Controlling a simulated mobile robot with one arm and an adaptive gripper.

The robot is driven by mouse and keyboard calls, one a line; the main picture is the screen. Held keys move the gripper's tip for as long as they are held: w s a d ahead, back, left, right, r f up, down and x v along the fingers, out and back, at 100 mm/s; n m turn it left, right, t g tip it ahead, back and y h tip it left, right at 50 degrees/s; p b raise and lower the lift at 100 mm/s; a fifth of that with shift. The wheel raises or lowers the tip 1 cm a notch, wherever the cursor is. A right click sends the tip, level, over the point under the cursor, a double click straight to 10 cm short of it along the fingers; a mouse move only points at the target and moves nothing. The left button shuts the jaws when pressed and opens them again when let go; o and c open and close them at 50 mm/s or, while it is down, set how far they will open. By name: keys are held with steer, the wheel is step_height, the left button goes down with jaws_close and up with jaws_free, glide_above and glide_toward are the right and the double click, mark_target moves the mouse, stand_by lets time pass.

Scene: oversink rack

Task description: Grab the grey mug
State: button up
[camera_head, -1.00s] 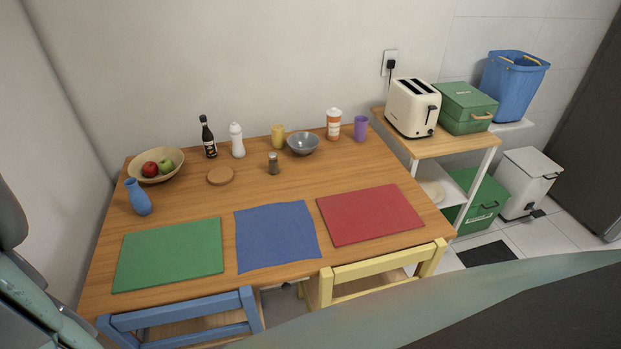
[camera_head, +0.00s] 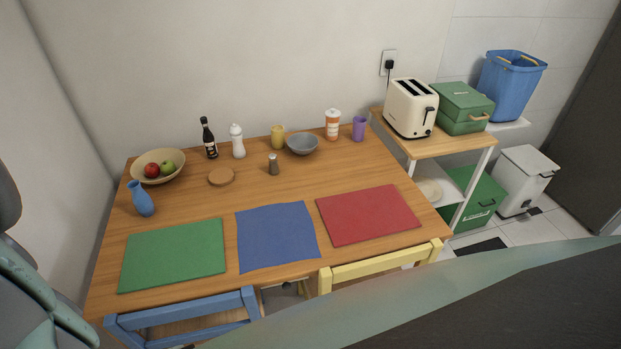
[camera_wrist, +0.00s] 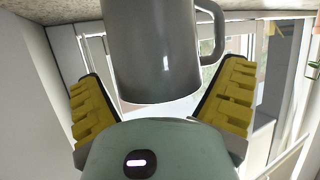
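The grey mug (camera_wrist: 152,55) is in the upper middle of the wrist view, with its handle on the right and its upper part cut off by the picture's edge. My gripper (camera_wrist: 165,70) is open, its two yellow-padded fingers spread to either side of the mug. A gap shows between the left finger and the mug's wall. The right finger is close to the handle; I cannot tell whether they touch. The head view shows neither the grey mug nor my gripper.
A speckled surface (camera_wrist: 50,9) runs along the top of the wrist view, with bright window frames behind the mug. In the head view, the wooden table (camera_head: 190,205) holds placemats, a grey bowl (camera_head: 302,144) and bottles. A toaster (camera_head: 411,108) stands on the side shelf.

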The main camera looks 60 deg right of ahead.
steer(key=c, duration=1)
steer(key=shift+c, duration=0.3)
